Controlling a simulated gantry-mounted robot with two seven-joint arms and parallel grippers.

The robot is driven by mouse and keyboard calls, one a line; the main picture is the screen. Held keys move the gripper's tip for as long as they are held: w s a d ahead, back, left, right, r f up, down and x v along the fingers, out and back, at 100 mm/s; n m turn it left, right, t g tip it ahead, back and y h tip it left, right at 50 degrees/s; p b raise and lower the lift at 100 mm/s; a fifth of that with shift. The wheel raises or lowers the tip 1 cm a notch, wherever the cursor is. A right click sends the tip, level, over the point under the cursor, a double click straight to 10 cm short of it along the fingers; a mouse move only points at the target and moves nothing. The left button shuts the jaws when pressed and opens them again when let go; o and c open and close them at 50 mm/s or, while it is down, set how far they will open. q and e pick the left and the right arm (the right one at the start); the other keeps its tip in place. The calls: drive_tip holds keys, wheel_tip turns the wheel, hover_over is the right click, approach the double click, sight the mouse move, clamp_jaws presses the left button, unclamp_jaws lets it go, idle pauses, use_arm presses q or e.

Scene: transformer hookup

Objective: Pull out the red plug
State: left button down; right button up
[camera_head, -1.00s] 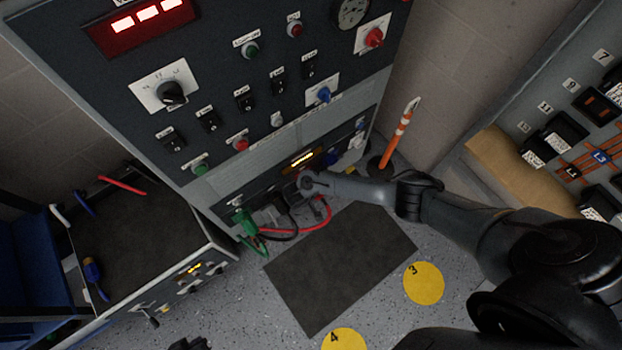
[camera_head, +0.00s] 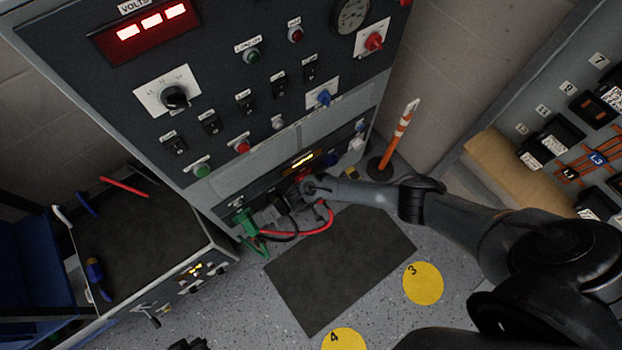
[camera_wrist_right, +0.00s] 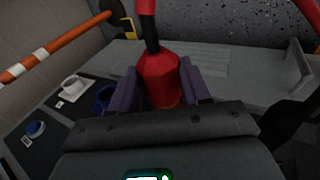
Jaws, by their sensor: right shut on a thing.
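The red plug (camera_wrist_right: 157,78) sits between the two purple-grey fingers of my right gripper (camera_wrist_right: 158,88) in the right wrist view. The gripper is shut on it. In the head view my right gripper (camera_head: 305,188) is close to the lower sockets of the cabinet (camera_head: 230,110). A red patch (camera_head: 303,175) shows on the panel just behind it. The gripper hides most of the plug, so I cannot tell if its tip is clear of the socket. The red cable (camera_head: 328,222) loops below. A dark part, likely my left gripper (camera_head: 188,344), shows at the bottom edge; its jaws are unclear.
A green plug (camera_head: 244,222) and a black plug (camera_head: 283,202) stand left of my right gripper. An orange-and-white post (camera_head: 397,140) stands to the right. A dark mat (camera_head: 340,270) lies on the floor. A bench with a dark top (camera_head: 130,240) is at the left.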

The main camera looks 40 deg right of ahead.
sight(326, 206)
drive_tip(key=shift+s+r+p, duration=0.15)
drive_tip(key=shift+s+p, duration=0.35)
drive_tip(key=shift+s, duration=0.1)
drive_tip(key=shift+s+a+p, duration=0.1)
drive_tip(key=shift+s+p, duration=0.7)
drive_tip(key=shift+s, duration=1)
